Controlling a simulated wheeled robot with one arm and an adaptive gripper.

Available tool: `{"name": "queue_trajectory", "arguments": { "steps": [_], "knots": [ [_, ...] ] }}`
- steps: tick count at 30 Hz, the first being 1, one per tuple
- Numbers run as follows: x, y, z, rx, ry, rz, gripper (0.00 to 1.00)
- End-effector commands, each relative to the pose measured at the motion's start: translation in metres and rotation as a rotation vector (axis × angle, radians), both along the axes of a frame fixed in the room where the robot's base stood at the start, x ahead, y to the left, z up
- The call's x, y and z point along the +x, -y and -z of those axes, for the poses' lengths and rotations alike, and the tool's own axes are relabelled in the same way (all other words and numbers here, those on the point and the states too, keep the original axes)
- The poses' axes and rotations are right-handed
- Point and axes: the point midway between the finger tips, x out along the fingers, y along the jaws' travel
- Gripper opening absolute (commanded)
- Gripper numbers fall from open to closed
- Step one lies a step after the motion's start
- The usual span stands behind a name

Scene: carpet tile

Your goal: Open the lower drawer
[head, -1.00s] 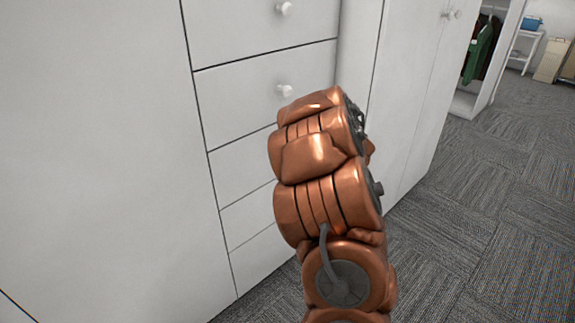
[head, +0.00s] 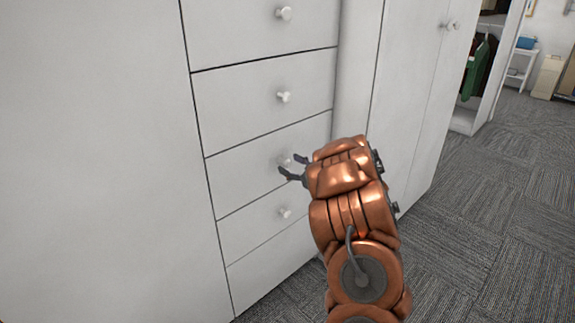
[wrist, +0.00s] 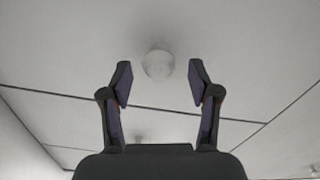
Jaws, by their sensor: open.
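A white drawer stack stands left of my arm in the head view, with all its visible drawers shut. The lowest knobbed drawer (head: 252,226) has a small round white knob (head: 285,212). The drawer above it (head: 235,175) has a knob (head: 283,160) partly hidden behind my gripper. My gripper (head: 292,167) is open and empty, with its dark fingertips at this upper knob. In the wrist view, a pale round knob (wrist: 158,63) shows between the two spread fingertips (wrist: 160,74), touching neither. A second, blurred knob (wrist: 140,137) shows between the finger bases.
Two more drawers with knobs (head: 283,97) sit higher in the stack. A white cabinet with closed doors (head: 418,90) stands to the right. Grey carpet (head: 480,220) is open on the right. An open wardrobe with clothes (head: 474,75) is farther back.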

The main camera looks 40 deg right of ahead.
Motion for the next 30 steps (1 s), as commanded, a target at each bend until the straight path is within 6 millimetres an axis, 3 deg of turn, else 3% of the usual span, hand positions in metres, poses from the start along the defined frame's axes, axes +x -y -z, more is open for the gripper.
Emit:
{"name": "queue_trajectory", "arguments": {
  "steps": [6,16,30],
  "knots": [
    [0.019,0.001,0.000,-0.001,0.000,0.001,0.61],
    [0.022,0.001,0.000,0.000,0.000,0.002,0.61],
    [0.022,0.001,0.000,0.000,0.000,0.002,0.12]
  ]
}}
